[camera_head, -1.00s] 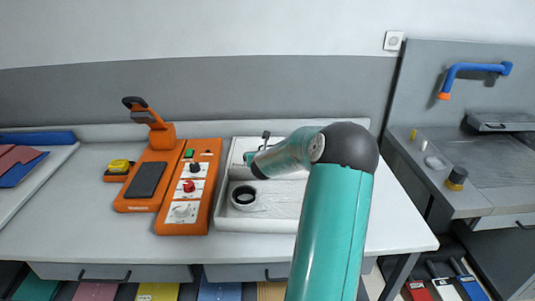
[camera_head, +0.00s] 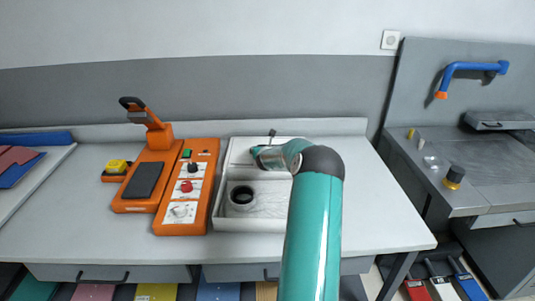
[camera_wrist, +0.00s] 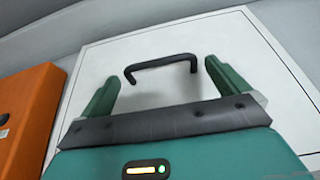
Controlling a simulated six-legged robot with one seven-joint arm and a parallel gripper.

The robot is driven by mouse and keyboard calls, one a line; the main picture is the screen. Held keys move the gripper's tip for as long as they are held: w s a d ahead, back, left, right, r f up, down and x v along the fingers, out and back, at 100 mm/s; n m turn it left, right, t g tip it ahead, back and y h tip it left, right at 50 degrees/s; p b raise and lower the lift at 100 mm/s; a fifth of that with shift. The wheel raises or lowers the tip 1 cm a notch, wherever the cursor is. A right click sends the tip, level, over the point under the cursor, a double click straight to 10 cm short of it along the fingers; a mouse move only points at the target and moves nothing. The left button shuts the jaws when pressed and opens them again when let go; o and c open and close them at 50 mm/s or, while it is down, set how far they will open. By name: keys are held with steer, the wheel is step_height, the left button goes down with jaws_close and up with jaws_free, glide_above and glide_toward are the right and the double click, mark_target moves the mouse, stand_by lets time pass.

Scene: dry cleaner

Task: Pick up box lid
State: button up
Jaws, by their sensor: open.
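The box lid (camera_wrist: 182,40) is a flat white panel with a black bar handle (camera_wrist: 161,66), filling most of the wrist view. In the head view the lid (camera_head: 240,150) covers the back part of a white box (camera_head: 249,224), and the handle tip (camera_head: 272,132) shows above it. My gripper (camera_wrist: 159,75) is open, with its green fingers to the left and right of the handle. The handle appears between the fingertips and a little ahead of them, apart from both. In the head view my arm hides the gripper and part of the lid.
An orange machine (camera_head: 190,190) with knobs stands close to the box's left side. A black ring-shaped item (camera_head: 242,196) sits in the open front part of the box. The table (camera_head: 385,215) is clear to the right. A grey sink unit (camera_head: 480,165) stands farther right.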

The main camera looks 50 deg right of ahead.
steer(key=shift+x, duration=1.05)
steer(key=c, duration=0.7)
steer(key=shift+c, duration=0.2)
steer(key=shift+r, duration=0.15)
